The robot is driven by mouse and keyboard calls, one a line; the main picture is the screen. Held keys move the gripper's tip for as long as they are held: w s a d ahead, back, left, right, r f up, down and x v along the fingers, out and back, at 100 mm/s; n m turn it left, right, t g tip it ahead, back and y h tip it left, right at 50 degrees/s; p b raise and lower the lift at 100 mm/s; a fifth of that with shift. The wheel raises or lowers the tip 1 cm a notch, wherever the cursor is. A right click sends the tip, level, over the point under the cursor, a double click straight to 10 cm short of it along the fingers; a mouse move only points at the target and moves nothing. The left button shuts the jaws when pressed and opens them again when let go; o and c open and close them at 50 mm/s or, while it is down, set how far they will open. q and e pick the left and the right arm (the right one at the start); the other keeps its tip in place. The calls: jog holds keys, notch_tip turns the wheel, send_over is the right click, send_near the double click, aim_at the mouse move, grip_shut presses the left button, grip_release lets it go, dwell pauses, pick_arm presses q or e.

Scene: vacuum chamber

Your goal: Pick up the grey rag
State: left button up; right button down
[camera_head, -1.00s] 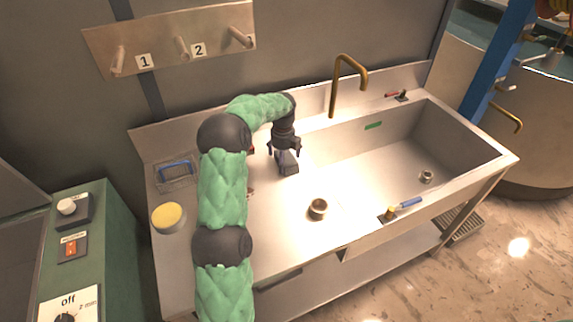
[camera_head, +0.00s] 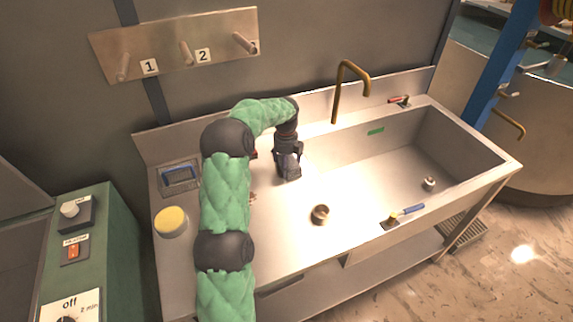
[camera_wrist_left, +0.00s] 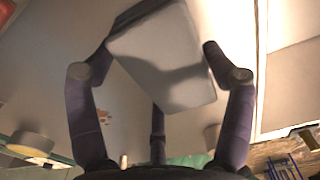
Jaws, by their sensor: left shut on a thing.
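The grey rag (camera_head: 290,171) is a dark grey, block-like piece standing on the steel counter, left of the sink basin. My left gripper (camera_head: 287,158) reaches down over it from above and is shut on it. In the left wrist view the grey rag (camera_wrist_left: 160,48) is a smooth grey block between the dark fingers, with a finger on either side and a third below it in the picture. I cannot tell whether it is clear of the counter. My right gripper is in neither current view.
The sink counter (camera_head: 275,235) carries a small brass-coloured cup (camera_head: 320,214), a yellow-topped round container (camera_head: 171,221) and a blue-edged tray (camera_head: 180,177). A brass faucet (camera_head: 345,88) stands behind the basin. A pegged panel (camera_head: 170,42) hangs on the wall.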

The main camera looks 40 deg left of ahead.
pick_arm(q)
notch_tip(320, 180, up, 3)
jog(key=shift+p, duration=0.55)
jog(key=s+d+r, duration=0.2)
jog(key=r, duration=0.1)
jog(key=s+r+p, duration=0.1)
jog(key=shift+d+r, duration=0.3)
jog(key=shift+d, duration=0.1)
jog(key=s+d+r+p, duration=0.1)
jog(key=s+d+r, duration=0.3)
jog(key=s+d, duration=0.2)
jog(key=shift+s+d+r+p, duration=0.35)
jog(key=shift+s+d, duration=0.05)
jog(key=shift+s, duration=0.25)
jog(key=o, duration=0.4)
jog(key=shift+c, duration=1.4)
jog(key=shift+f, duration=0.1)
